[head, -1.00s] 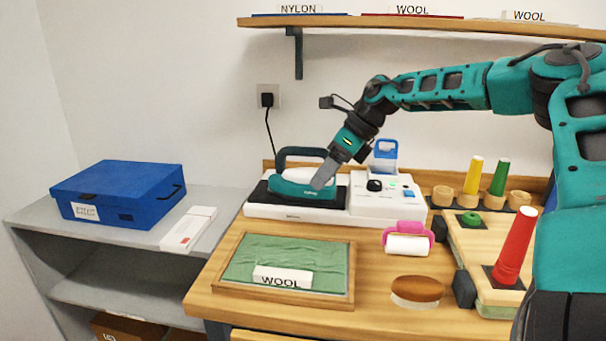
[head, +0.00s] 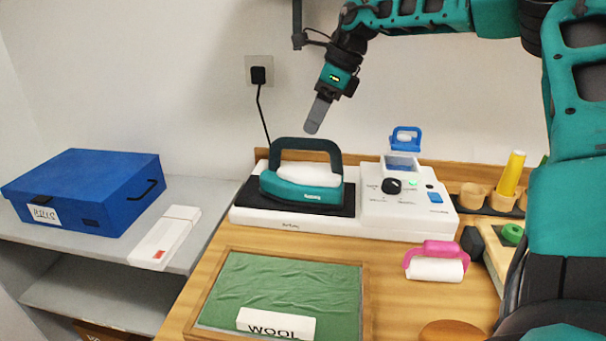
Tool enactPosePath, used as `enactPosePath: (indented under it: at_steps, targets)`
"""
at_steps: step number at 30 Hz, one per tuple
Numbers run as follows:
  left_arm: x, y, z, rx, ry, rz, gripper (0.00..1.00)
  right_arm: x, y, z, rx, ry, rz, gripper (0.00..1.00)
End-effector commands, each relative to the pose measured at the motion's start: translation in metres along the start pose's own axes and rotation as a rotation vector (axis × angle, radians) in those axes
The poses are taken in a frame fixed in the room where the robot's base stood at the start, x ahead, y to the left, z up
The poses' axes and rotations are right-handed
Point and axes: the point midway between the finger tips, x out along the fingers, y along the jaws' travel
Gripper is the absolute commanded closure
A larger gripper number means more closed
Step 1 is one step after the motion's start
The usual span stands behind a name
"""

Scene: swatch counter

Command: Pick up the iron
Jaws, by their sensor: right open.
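The iron (head: 303,184) has a teal body, a white top and a dark arched handle. It rests on the black pad of its white station (head: 400,212) at the back of the wooden counter. My right gripper (head: 314,122) is above the iron's handle and apart from it, pointing down. Its fingers overlap edge-on in this view, and nothing shows between them. My left gripper is not in view.
A framed green cloth (head: 270,283) with a block marked WOOL (head: 275,323) lies in front. A pink-handled roller (head: 437,262) lies to its right. A blue box (head: 85,190) and a white carton (head: 165,235) sit on the grey shelf (head: 215,225) at left.

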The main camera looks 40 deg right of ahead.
Motion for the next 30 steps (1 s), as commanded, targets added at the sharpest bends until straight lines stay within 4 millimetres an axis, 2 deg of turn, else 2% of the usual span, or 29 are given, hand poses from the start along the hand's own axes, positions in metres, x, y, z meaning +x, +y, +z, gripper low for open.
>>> enactPosePath:
  at_steps: [8, 18, 26, 30]
  targets:
    - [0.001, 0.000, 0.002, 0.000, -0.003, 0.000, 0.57, 0.027, 0.001, 0.000, -0.002, 0.003, 0.002, 0.42]
    - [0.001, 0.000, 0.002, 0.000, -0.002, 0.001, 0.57, 0.071, 0.001, -0.002, -0.002, 0.003, 0.002, 0.42]
    - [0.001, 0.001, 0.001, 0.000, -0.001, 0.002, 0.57, 0.075, 0.000, -0.002, -0.001, 0.001, 0.000, 0.42]
    - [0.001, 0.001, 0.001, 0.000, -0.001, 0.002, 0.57, 0.074, 0.000, -0.002, -0.001, 0.001, 0.000, 0.54]
